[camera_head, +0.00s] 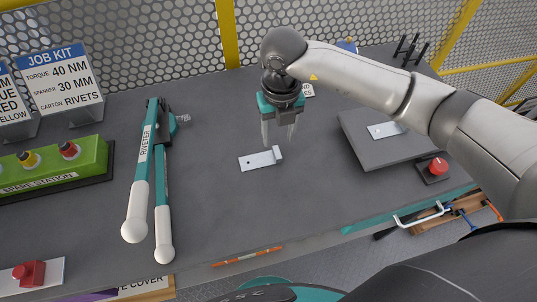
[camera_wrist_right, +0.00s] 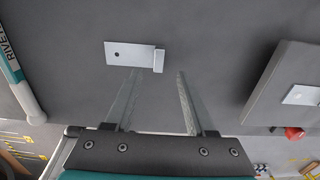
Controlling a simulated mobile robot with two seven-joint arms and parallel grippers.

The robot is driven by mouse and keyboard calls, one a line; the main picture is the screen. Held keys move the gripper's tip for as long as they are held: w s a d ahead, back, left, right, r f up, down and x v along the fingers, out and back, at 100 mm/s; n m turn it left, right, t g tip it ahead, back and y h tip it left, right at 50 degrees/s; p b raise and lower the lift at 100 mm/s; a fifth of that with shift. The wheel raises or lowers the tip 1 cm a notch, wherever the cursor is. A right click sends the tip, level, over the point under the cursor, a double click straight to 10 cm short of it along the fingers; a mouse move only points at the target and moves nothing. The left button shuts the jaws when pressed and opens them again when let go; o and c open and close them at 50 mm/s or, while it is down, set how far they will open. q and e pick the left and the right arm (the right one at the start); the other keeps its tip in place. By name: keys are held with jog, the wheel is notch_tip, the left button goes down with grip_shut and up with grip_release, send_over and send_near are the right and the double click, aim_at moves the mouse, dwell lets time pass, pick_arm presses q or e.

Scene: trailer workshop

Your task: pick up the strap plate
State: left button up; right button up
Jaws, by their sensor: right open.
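The strap plate (camera_head: 260,159) is a small light-grey metal plate with a dark hole and a raised tab at its right end. It lies flat on the dark worktop, and it also shows in the right wrist view (camera_wrist_right: 131,54). My right gripper (camera_head: 280,146) is open and empty, fingers pointing down, just above and beside the tab end of the plate. In the right wrist view its two fingers (camera_wrist_right: 158,73) are apart, and the plate lies beyond their tips, offset to the left. My left gripper is not in view.
A riveter (camera_head: 143,175) with long white handles lies to the left. A raised grey slab (camera_head: 373,153) at the right carries another light plate (camera_head: 385,130). A red button (camera_head: 438,166) is nearby. The green spare station (camera_head: 48,168) is far left. Worktop in front of the plate is clear.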

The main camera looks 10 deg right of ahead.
aim_at(276, 150)
jog(key=shift+w+a+f, duration=0.1)
jog(key=shift+w+f, duration=0.05)
jog(key=shift+f, duration=1.35)
jog(key=shift+w+f, duration=0.1)
jog(key=shift+f, duration=1.35)
grip_shut()
